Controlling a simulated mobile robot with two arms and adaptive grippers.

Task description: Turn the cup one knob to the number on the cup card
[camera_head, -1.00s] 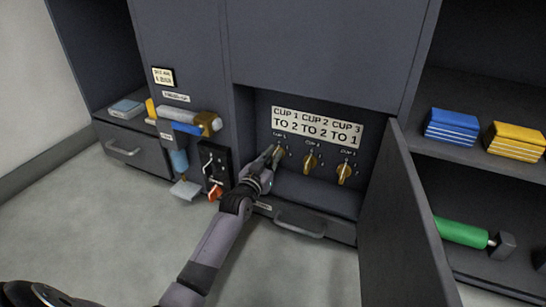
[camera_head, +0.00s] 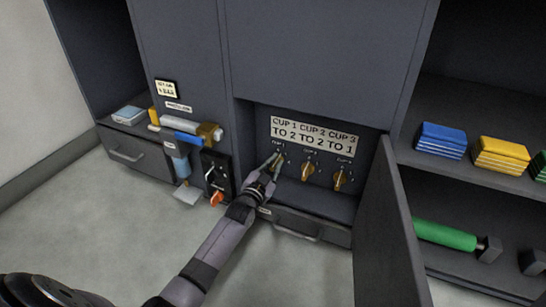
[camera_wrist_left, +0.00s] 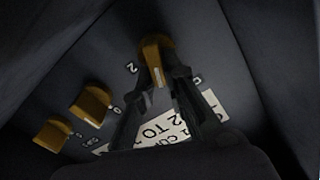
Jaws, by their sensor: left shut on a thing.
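The cup card (camera_head: 314,136) is a white plate at the back of the open bay. It reads CUP 1 TO 2, CUP 2 TO 2, CUP 3 TO 1. Below it, the cup one knob (camera_head: 278,160) is the leftmost of three yellow knobs. My left gripper (camera_head: 271,164) reaches in from below and is shut on it. In the left wrist view the cup one knob (camera_wrist_left: 156,52) sits between the fingertips, with a small "2" beside it. I cannot tell which number it points to. My right gripper is not in view.
The cup two knob (camera_head: 307,172) and cup three knob (camera_head: 340,179) are to the right. An open door (camera_head: 388,235) stands right of the bay. Left of the bay are a black panel with an orange handle (camera_head: 216,199) and a blue-and-white fixture (camera_head: 185,135).

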